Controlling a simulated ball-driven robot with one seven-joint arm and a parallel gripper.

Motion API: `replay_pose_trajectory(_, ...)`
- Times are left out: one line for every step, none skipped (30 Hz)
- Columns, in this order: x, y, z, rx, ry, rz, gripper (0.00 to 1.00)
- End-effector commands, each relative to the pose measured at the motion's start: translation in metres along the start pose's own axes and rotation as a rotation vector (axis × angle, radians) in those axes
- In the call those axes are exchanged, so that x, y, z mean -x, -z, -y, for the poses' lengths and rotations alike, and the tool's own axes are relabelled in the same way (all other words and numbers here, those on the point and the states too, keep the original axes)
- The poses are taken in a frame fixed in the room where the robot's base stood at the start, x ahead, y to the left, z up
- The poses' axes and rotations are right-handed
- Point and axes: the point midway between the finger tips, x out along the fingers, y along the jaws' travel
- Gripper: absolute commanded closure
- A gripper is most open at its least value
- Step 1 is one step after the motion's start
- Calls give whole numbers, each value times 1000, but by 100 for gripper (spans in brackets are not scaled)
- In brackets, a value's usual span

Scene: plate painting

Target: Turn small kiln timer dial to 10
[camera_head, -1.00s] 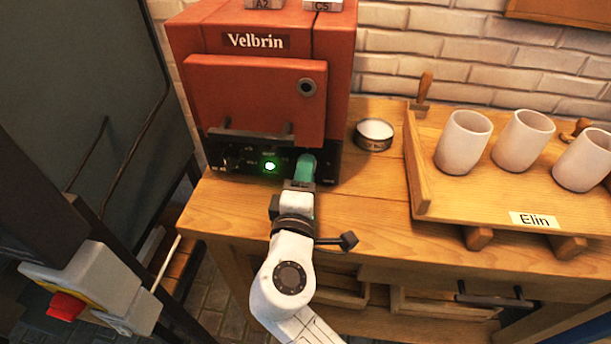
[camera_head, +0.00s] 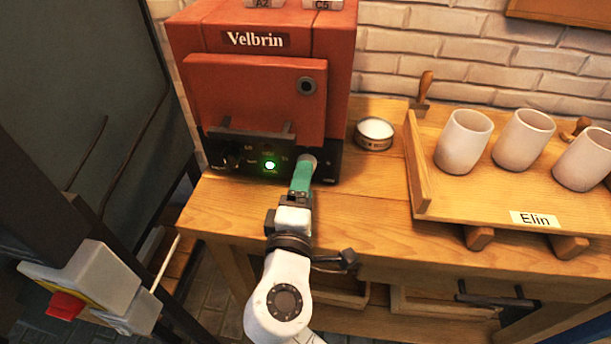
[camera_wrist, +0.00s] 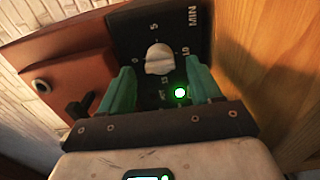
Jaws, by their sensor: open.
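The small red kiln (camera_head: 262,80), labelled Velbrin, stands on the bench with its door shut. Its pale grey timer dial (camera_wrist: 158,58) faces the wrist view, on a black panel with 0, 5, 10 and MIN markings. The dial's exact setting is hard to read. In the head view the dial (camera_head: 309,160) shows just beyond the fingertips, at the panel's right. My gripper (camera_wrist: 162,76) is open, its green fingers on either side of the dial in the wrist view and seemingly short of it. The gripper (camera_head: 303,172) also shows in the head view.
A round tin (camera_head: 374,135) and a tray (camera_head: 418,170) of white cups are at right; bare bench lies between.

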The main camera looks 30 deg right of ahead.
Motion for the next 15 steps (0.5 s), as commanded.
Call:
replay_pose_trajectory(11, 1, 1, -1, 1, -3, 37)
replay_pose_trajectory(17, 1, 2, 0, 2, -4, 37)
replay_pose_trajectory(25, 0, 1, 0, 2, -3, 37)
replay_pose_trajectory(31, 1, 1, 0, 1, -4, 37)
replay_pose_trajectory(37, 1, 1, 0, 1, -4, 37)
replay_pose_trajectory(44, 0, 2, 0, 2, -3, 37)
replay_pose_trajectory(49, 0, 1, 0, 2, -3, 37)
replay_pose_trajectory(53, 0, 1, 0, 1, -2, 37)
replay_pose_trajectory(59, 0, 1, 0, 1, -2, 37)
replay_pose_trajectory(62, 1, 1, 0, 1, -2, 37)
replay_pose_trajectory(66, 0, 1, 0, 2, -1, 37)
replay_pose_trajectory(69, 0, 1, 1, 2, 0, 37)
replay_pose_trajectory(72, 0, 1, 1, 2, -1, 37)
replay_pose_trajectory(73, 0, 1, 1, 1, -1, 37)
replay_pose_trajectory(75, 0, 1, 1, 1, 0, 37)
